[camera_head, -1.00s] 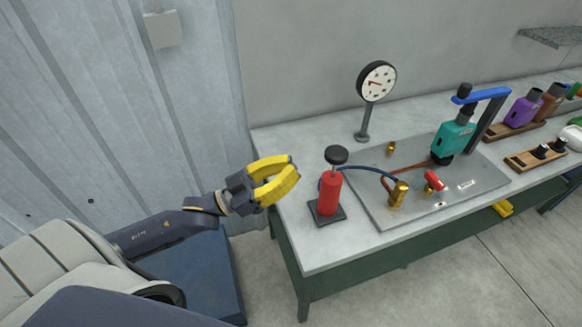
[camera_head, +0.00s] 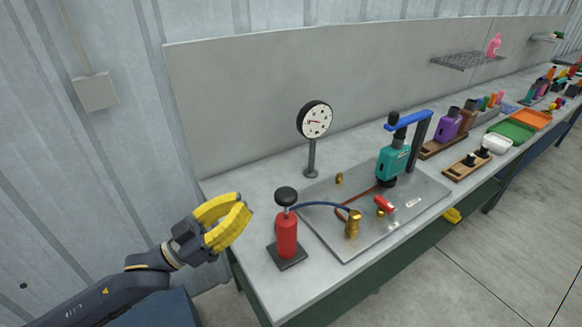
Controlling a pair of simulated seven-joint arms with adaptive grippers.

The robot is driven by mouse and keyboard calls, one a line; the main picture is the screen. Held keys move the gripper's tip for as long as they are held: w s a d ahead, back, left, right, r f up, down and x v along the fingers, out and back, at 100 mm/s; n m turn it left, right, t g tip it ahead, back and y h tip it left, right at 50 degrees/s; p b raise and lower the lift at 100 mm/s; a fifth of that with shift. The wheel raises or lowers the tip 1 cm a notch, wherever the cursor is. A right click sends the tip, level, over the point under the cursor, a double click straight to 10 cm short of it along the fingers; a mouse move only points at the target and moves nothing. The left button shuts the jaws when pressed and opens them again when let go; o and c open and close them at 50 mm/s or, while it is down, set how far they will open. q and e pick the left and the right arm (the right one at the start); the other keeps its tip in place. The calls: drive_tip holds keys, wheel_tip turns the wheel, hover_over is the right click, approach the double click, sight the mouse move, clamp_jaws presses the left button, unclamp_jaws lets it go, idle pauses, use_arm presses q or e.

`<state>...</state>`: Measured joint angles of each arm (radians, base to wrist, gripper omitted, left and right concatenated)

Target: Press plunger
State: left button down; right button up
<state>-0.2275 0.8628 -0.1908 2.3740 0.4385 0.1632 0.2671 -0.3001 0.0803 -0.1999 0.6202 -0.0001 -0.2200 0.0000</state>
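A red pump (camera_head: 287,236) stands upright on a black square base at the near left end of the bench. Its plunger, a black round knob (camera_head: 286,196) on a short rod, is raised above the red body. A blue hose runs from the pump to a brass fitting (camera_head: 353,223) on a metal plate (camera_head: 400,222). My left gripper (camera_head: 236,219), with yellow fingers, is to the left of the pump, beside the bench edge and apart from the plunger. Its two fingers look separated, with nothing seen between them. My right gripper is not in view.
A dial gauge (camera_head: 314,120) on a stand is behind the pump. A purple part (camera_head: 447,124) and trays, including a green one (camera_head: 511,130), are further right.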

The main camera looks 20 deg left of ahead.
use_arm(q)
drive_tip(key=shift+s+d+r, duration=0.1)
drive_tip(key=shift+r, duration=0.85)
drive_tip(key=shift+d, duration=0.1)
wheel_tip(320, 180, up, 3)
hover_over(280, 196)
drive_tip(key=shift+r, duration=0.2)
wheel_tip(280, 196, down, 2)
drive_tip(key=shift+f, duration=1.05)
drive_tip(key=shift+f, duration=0.15)
